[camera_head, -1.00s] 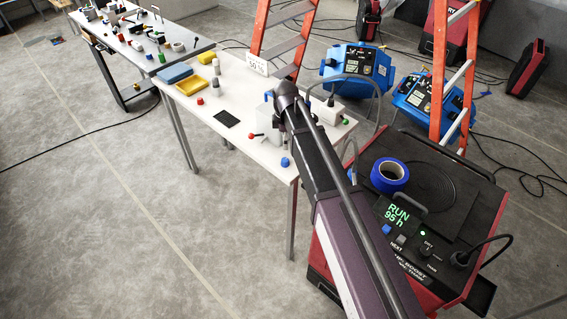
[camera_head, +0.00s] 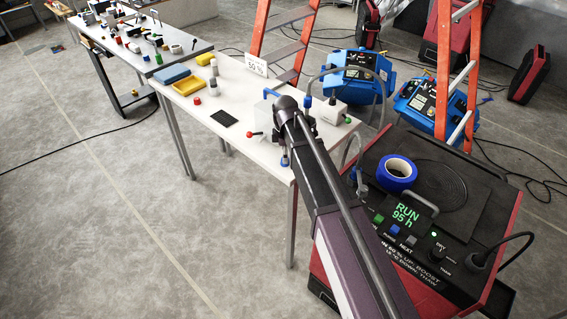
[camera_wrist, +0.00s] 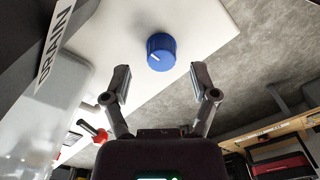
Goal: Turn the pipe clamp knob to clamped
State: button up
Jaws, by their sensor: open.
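A blue round knob (camera_wrist: 161,51) with a white line on its top stands on the white surface in the wrist view, near that surface's edge. In the head view the knob (camera_head: 284,160) shows at the near end of the white table (camera_head: 222,90), and my arm hides most of the gripper. Whether the knob sits on a pipe clamp cannot be told.
A translucent container (camera_wrist: 40,115) marked DRAIN is close on the left in the wrist view, with a red-tipped lever (camera_wrist: 92,131) beside it. The dehumidifier console (camera_head: 415,215) with blue tape (camera_head: 397,172) stands right of my arm.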

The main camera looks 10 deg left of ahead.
jog(key=shift+f+b, duration=1.1)
jog(key=shift+f, duration=0.25)
jog(key=c, duration=1)
jog(key=shift+a, duration=0.1)
grip_shut()
